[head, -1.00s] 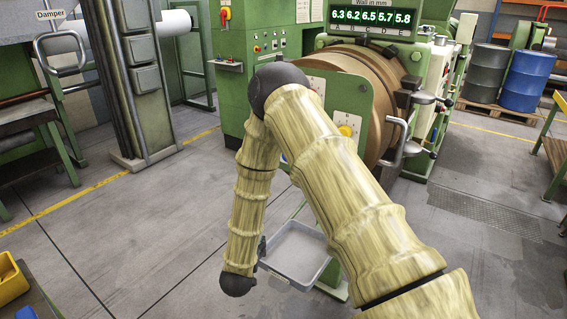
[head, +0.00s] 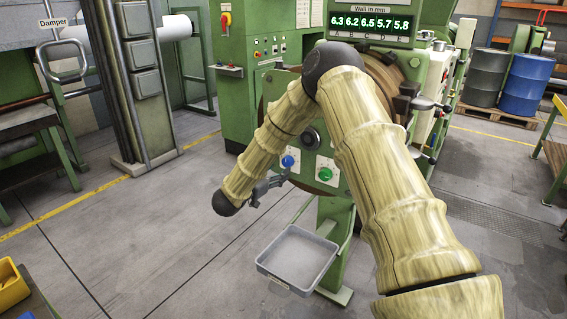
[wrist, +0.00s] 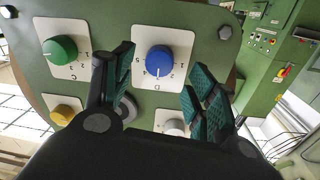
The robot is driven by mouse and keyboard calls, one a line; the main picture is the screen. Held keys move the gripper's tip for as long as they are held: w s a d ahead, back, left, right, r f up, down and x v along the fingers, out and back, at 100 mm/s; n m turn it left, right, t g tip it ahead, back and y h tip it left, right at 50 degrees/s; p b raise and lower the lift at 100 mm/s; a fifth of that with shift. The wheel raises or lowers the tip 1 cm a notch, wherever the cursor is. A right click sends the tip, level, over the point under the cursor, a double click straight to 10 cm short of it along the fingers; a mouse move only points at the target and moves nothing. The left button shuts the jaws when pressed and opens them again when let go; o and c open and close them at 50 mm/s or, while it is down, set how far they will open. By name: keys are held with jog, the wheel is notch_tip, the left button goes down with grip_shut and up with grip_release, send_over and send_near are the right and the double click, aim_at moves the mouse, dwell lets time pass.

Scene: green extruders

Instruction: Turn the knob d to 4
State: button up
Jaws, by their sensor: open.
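Knob d, a blue knob (wrist: 159,60), sits on a white plate marked D on the green machine panel in the wrist view. A pale pointer mark shows on its lower side, but I cannot tell exactly which number it points at. The same blue knob (head: 288,161) shows in the head view. My gripper (wrist: 158,72) is open and empty, with one finger on each side of knob d in the wrist picture; I see no contact. In the head view, my gripper (head: 268,187) is just below and left of the knob.
A green knob (wrist: 60,49) marked C is to the left. A yellow knob (wrist: 63,115) and a pale knob (wrist: 175,128) are lower on the panel. A display (head: 371,24) reads 6.3 6.2 6.5 5.7 5.8. A grey tray (head: 297,258) is below.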

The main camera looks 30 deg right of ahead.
aim_at(285, 164)
jog(key=shift+p+x, duration=0.5)
jog(key=shift+x, duration=1.55)
jog(key=c, duration=1)
